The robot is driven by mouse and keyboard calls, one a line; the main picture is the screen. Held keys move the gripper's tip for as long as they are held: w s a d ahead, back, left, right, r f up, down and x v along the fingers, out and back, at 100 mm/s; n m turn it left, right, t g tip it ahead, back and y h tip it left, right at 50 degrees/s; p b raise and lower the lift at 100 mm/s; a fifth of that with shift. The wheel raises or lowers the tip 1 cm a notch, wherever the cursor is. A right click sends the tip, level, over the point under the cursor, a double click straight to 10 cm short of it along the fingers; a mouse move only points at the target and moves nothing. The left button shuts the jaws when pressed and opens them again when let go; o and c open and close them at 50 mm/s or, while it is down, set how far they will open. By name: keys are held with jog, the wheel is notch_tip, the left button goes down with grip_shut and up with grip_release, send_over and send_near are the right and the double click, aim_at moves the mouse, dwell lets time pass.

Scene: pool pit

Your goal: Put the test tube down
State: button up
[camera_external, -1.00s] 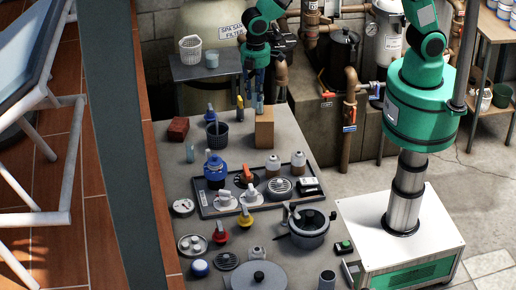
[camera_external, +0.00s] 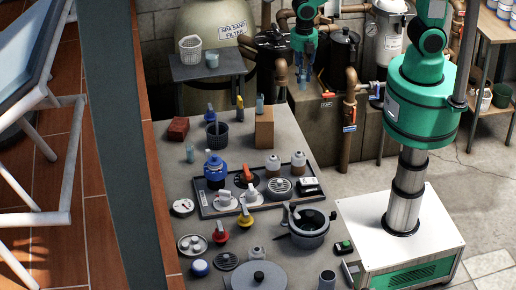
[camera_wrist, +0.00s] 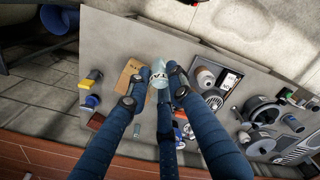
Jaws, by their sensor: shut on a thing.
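My gripper (camera_external: 305,76) is above and beyond the back right edge of the table in the external view, with its dark blue fingers pointing down. In the wrist view my gripper (camera_wrist: 161,72) is shut on a pale, translucent cylinder with dark marks, which looks like the test tube (camera_wrist: 159,82). The fingers hide part of it. Another pale blue cylinder (camera_external: 260,101) shows at the top of a cardboard box (camera_external: 264,128).
The table (camera_external: 170,165) carries a brick-red block (camera_external: 178,129), a dark basket (camera_external: 217,135), a tray (camera_external: 208,210) with bottles and a pot (camera_external: 309,229). Pipes and tanks stand behind it. Some bare tabletop shows around the box.

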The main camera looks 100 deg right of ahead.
jog(key=s+f+n, duration=0.1)
jog(key=s+f, duration=0.2)
jog(key=f, duration=0.2)
jog(key=shift+s+d+f, duration=0.15)
jog(key=shift+s+d, duration=0.2)
jog(key=shift+d, duration=0.05)
jog(key=shift+w, duration=0.1)
dwell(0.3)
jog(key=p, duration=0.3)
send_over(268, 113)
jog(key=shift+a+f, duration=0.15)
jog(key=shift+f, duration=0.6)
jog(key=shift+f, duration=1.75)
jog(key=shift+f, duration=0.15)
